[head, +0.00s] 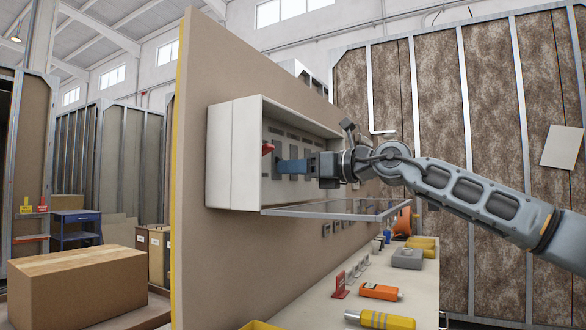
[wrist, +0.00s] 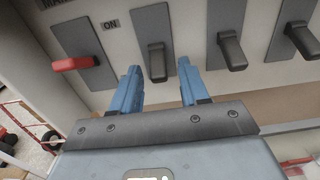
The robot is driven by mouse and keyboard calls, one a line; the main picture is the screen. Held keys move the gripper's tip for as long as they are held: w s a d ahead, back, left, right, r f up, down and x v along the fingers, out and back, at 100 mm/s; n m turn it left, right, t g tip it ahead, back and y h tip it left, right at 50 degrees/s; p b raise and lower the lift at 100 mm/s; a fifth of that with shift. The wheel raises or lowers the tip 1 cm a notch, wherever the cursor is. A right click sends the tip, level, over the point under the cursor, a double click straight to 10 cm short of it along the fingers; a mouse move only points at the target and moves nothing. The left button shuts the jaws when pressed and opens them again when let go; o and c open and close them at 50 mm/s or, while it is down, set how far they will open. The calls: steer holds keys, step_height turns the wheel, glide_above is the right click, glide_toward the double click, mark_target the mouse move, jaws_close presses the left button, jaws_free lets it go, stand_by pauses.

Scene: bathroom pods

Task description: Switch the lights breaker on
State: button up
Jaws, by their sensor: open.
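An open white breaker box (head: 232,155) is mounted on the tan panel. In the wrist view a red lever (wrist: 72,64) sits at the left, with "ON" printed beside its plate. A row of dark levers runs right of it: one (wrist: 155,62) between my fingertips in the picture, one (wrist: 232,50) right of them, and one (wrist: 302,40) farther right. No label readable here says which is the lights breaker. My gripper (wrist: 158,74) is open and empty, its blue fingers on either side of the first dark lever; contact cannot be told. My gripper (head: 279,166) reaches into the box.
The box's clear lid (head: 340,212) hangs open below my gripper. A bench (head: 315,295) beneath holds a red lockout piece (head: 340,287), an orange meter (head: 380,292), a yellow tool (head: 380,319) and a grey box (head: 407,258). A cardboard box (head: 75,285) stands left of the panel.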

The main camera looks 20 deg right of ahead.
steer(key=shift+w+a, duration=0.2)
steer(key=shift+w, duration=0.05)
jaws_close()
stand_by(0.3)
